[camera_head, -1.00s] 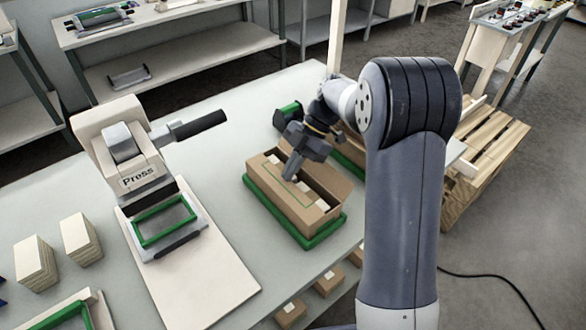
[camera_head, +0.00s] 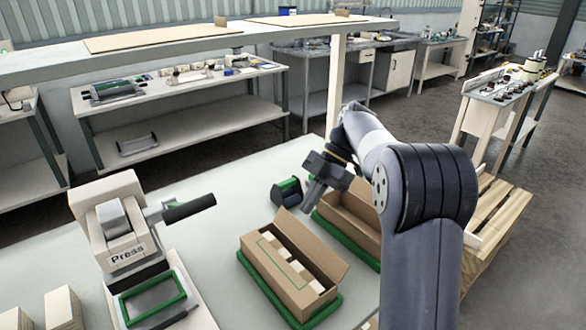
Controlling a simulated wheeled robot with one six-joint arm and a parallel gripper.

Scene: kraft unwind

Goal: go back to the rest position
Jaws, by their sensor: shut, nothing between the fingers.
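My gripper (camera_head: 315,190) is shut and empty. My arm comes in from the lower right and bends over at the elbow. The nearer open cardboard box (camera_head: 305,247) sits on a green-edged tray (camera_head: 325,312) and has several pale blocks (camera_head: 296,272) inside in a row. The gripper is clear of it.
A green and black device (camera_head: 286,192) stands close to the left. The press (camera_head: 122,225) is at left, its handle (camera_head: 190,208) pointing right. A shelf (camera_head: 200,45) and upright post (camera_head: 336,80) stand behind.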

